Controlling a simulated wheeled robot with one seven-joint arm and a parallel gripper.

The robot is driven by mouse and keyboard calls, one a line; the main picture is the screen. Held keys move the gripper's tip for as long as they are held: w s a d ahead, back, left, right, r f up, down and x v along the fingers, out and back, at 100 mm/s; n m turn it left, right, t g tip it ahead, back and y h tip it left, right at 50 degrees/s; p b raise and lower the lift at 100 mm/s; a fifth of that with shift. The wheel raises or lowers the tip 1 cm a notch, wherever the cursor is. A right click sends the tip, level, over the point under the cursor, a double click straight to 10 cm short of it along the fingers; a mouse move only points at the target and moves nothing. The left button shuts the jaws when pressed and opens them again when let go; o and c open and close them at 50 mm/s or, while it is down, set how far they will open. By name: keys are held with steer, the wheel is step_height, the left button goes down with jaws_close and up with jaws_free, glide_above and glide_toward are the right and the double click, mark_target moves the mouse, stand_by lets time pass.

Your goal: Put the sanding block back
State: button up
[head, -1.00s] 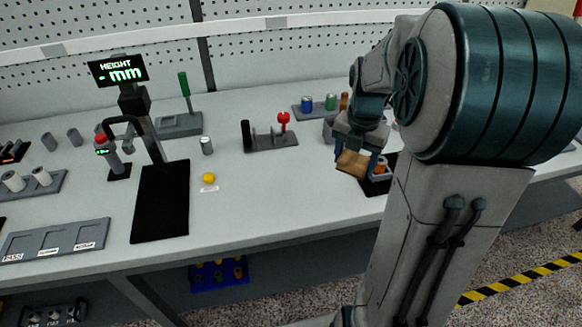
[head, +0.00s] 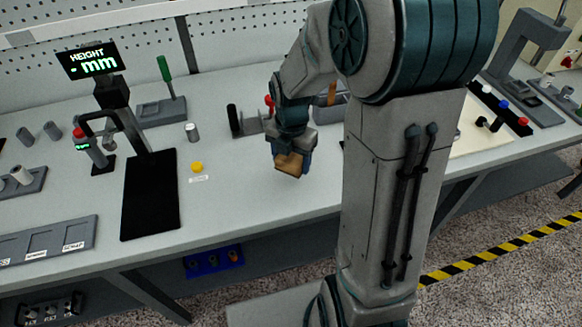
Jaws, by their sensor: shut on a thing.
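The tan-brown sanding block (head: 288,166) is in my gripper (head: 291,156). My gripper points down and is shut on the block. It holds the block above the front part of the grey bench (head: 240,192), right of the yellow button. The block looks slightly tilted. My arm hides part of the bench behind and to the right of it.
A yellow button (head: 197,168), a black mat (head: 150,195) and a height display (head: 94,60) stand to the left. A grey fixture with a black post (head: 233,119) is just behind my gripper. A pale board (head: 475,138) lies right of my arm. The bench front is clear.

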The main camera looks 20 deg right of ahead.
mark_target(291, 178)
steer(key=shift+f, duration=2)
steer(key=shift+f, duration=0.1)
steer(key=o, duration=1)
steer(key=shift+c, duration=0.2)
